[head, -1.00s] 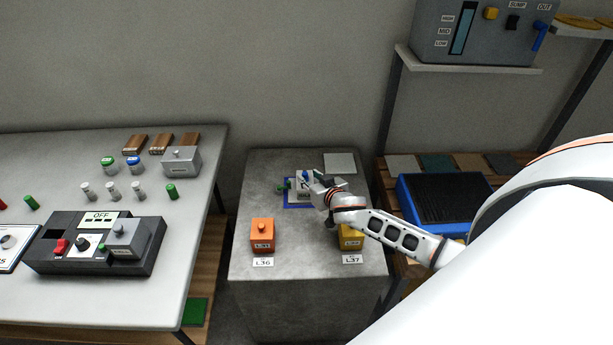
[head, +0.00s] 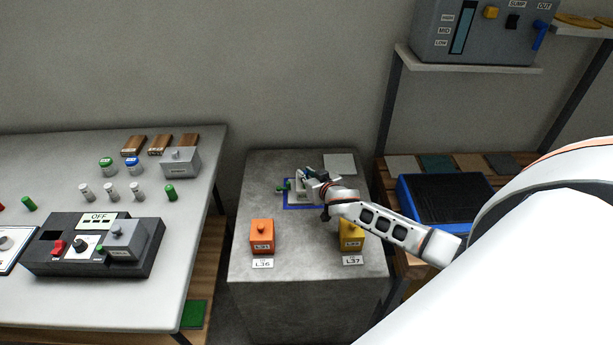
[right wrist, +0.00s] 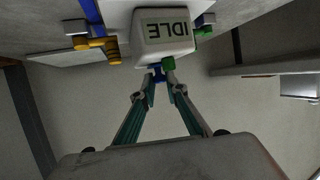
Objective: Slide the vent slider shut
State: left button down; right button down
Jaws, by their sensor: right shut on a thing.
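A small white device (head: 302,187) stands inside a blue outline on the grey pedestal in the head view. Its IDLE label (right wrist: 167,29) shows upside down in the right wrist view. My right gripper (right wrist: 160,76) is shut on a small blue piece (right wrist: 158,71) at the device's edge. In the head view my right gripper (head: 309,176) covers part of the device. I cannot tell for sure which part is the vent slider, or how far it is slid. My left gripper is not in view.
An orange block (head: 262,236) and a yellow block (head: 351,234) stand on the pedestal (head: 300,255), the yellow one close to my right forearm. A green lever (head: 283,187) sticks out at the device's left. A pale plate (head: 340,164) lies behind.

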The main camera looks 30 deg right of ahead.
jog(key=shift+w+d, duration=0.35)
jog(key=shift+w, duration=0.2)
jog(key=shift+w+d, duration=0.3)
jog(key=shift+w, duration=0.25)
jog(key=c, duration=2)
grip_release()
jog(key=shift+s, duration=0.1)
jog(key=v, duration=1.2)
